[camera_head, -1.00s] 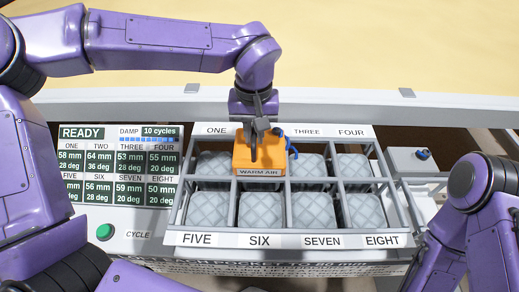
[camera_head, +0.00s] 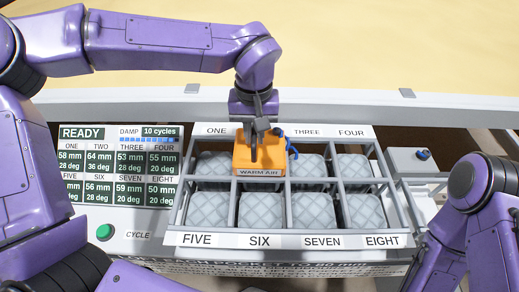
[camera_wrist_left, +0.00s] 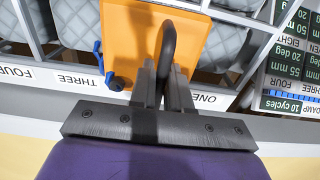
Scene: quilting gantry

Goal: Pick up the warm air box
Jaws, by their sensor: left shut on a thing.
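The warm air box (camera_head: 259,157) is orange, with a "WARM AIR" label on its front, a dark handle and a blue fitting at its right side. In the head view it is over pocket two of the rack, between the labels ONE and THREE. My left gripper (camera_head: 254,140) comes down from above and is shut on the handle. In the left wrist view the orange box (camera_wrist_left: 140,45) fills the middle, and the dark handle loop (camera_wrist_left: 168,50) runs between the fingers. I cannot tell whether the box rests on the rack. The jaws of my right gripper are out of view.
The grey rack (camera_head: 383,205) holds quilted pads in several pockets. A READY display panel (camera_head: 120,165) and a green CYCLE button (camera_head: 105,232) are at left. A pale rail (camera_head: 330,100) runs behind.

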